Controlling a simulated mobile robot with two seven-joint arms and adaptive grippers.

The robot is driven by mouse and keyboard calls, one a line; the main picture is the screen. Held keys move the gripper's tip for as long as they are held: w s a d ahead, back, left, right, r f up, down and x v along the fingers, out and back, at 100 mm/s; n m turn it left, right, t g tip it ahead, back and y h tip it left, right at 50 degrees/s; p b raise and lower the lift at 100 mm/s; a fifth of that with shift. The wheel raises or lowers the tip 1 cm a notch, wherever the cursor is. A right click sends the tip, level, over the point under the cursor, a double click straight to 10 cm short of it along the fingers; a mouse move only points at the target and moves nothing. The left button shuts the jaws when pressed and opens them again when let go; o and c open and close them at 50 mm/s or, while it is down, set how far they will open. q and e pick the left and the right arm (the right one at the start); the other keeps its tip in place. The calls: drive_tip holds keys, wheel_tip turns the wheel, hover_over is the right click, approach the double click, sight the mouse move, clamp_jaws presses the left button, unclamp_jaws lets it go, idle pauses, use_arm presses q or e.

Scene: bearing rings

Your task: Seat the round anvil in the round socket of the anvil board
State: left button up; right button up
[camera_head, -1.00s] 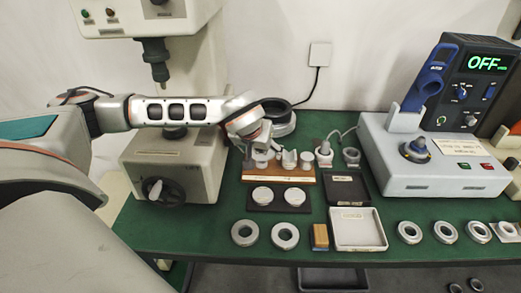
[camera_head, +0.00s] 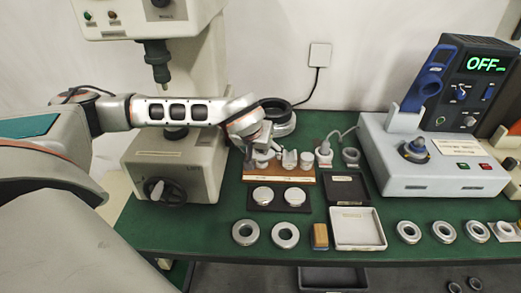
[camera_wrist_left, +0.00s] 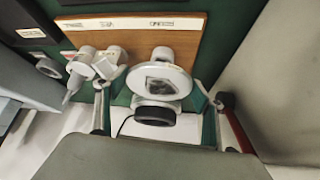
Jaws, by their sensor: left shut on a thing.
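The wooden anvil board (camera_head: 300,177) lies on the green bench below the press side; it also fills the upper middle of the left wrist view (camera_wrist_left: 190,40). My left gripper (camera_head: 258,152) is over the board's left end. It is shut on the pale round anvil (camera_wrist_left: 160,78), which sits between the two fingers in the left wrist view. The anvil is over the board's rear edge region; its lower end and the round socket are hidden, so I cannot tell whether it touches the socket. A vee anvil (camera_head: 289,159) and a flat anvil (camera_head: 307,161) stand to the right. My right gripper is not in view.
A dark plate with two pale discs (camera_head: 262,194) lies in front of the board. Rings (camera_head: 285,235), a small wooden block (camera_head: 320,236) and an open pale tray (camera_head: 357,243) line the front. The press (camera_head: 175,165) stands left; a heater unit (camera_head: 425,170) stands right.

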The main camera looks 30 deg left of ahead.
sight(261, 164)
use_arm(q)
drive_tip(key=shift+r+p, duration=0.15)
drive_tip(key=shift+p, duration=0.2)
idle(0.5)
drive_tip(key=shift+f+b, duration=1.25)
drive_tip(key=shift+f, duration=0.7)
drive_tip(key=o, duration=1.8)
drive_tip(key=shift+c, duration=0.2)
drive_tip(key=shift+f, duration=0.1)
drive_tip(key=v, duration=1.2)
